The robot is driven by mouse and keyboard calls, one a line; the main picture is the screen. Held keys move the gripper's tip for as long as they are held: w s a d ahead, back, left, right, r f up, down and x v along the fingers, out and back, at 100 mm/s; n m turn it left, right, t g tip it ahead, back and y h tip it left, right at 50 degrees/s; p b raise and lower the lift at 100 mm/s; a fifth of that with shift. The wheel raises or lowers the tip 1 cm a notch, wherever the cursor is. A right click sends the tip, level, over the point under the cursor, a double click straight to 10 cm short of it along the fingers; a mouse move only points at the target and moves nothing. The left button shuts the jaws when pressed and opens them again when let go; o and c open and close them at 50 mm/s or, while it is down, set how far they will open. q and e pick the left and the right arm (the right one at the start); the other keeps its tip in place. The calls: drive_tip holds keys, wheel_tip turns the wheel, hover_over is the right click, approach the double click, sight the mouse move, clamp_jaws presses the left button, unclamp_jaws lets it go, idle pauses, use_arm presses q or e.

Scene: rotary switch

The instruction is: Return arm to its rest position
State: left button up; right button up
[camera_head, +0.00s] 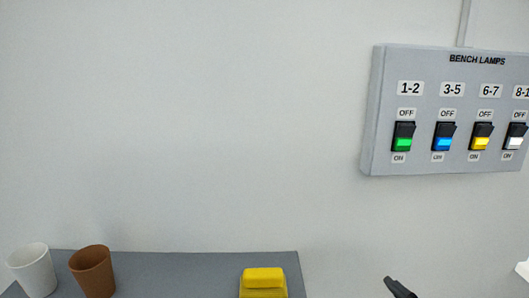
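A dark fingertip, apparently of my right gripper (398,288), shows at the bottom edge, right of centre. It points up and left, in front of the wall and below the switch panel, apart from it. The rest of this gripper is cut off by the frame, so its opening is hidden. A white piece, likely part of my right arm, shows at the lower right edge. My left gripper is not in view. The grey panel (373,115) marked BENCH LAMPS is on the wall at right. Its visible switches have green (402,145), blue (442,144), yellow (480,144) and white (514,143) faces.
A grey surface (180,268) runs along the lower left. On it are a white cup (33,270), a brown cup (92,271) and a yellow object (263,281). A conduit (464,22) rises from the panel. The wall between is bare.

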drive_tip(key=s+d+f+m+g, duration=0.3)
drive_tip(key=s+f+m+g, duration=0.2)
drive_tip(key=s+f+g, duration=0.85)
drive_tip(key=w+a+f+n+t+y, duration=0.1)
drive_tip(key=w+a+f+t, duration=0.1)
drive_tip(key=f+t, duration=0.8)
drive_tip(key=shift+w+a, duration=0.4)
drive_tip(key=shift+w, duration=0.15)
drive_tip(key=shift+t, duration=0.25)
